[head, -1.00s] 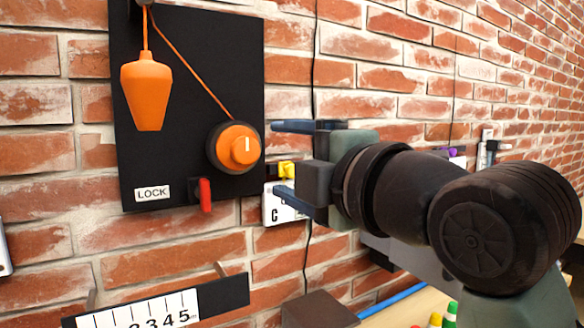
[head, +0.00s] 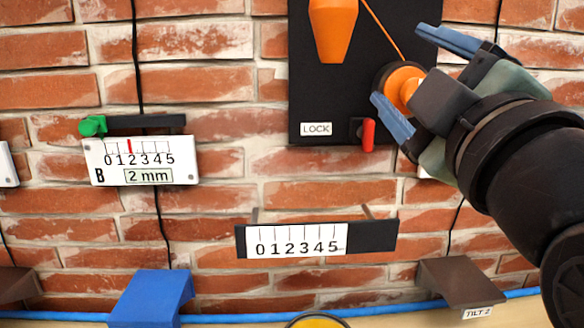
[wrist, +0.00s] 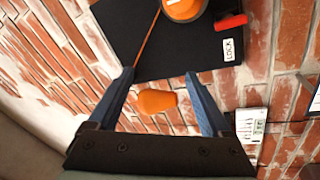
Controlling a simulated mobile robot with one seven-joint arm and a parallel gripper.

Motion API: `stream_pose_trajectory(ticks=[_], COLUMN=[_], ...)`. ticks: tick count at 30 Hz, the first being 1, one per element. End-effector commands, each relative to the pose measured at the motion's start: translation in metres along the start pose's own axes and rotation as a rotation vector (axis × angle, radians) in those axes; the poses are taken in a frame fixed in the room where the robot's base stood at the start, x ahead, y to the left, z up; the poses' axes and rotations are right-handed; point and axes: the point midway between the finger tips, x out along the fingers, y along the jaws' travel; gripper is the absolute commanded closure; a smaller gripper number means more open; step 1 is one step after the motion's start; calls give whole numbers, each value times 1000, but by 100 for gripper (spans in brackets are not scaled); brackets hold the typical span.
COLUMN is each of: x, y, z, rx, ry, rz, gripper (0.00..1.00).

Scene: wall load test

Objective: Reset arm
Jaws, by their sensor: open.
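My gripper (head: 399,65) is open and empty at the upper right of the head view, in front of the black board's right edge. Its blue fingers are spread and slanted, and the lower one overlaps the orange knob (head: 402,83). Whether it touches the knob I cannot tell. In the wrist view my open gripper (wrist: 159,75) has the orange hanging weight (wrist: 157,101) showing between its fingers, apart from both. A red lever (head: 368,135) beside the LOCK label points down.
A 0-5 scale (head: 297,240) sits on a dark bar below the board. A blue block (head: 152,298) and a brown TILT 2 block (head: 461,281) stand along the bottom by a blue tube.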

Motion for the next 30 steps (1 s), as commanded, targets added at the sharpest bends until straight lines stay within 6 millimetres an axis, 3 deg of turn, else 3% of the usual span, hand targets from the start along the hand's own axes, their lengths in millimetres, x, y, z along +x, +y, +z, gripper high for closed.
stream_pose_trajectory(ticks=[1, 6, 17, 30], x=[0, -18, -75, -48], y=[-7, -8, -7, 84], z=[-23, -75, -142, -184], rx=[123, 504, 1046, 1058], ry=[44, 171, 438, 444], rz=[50, 203, 340, 346], gripper=[17, 17, 17, 17])
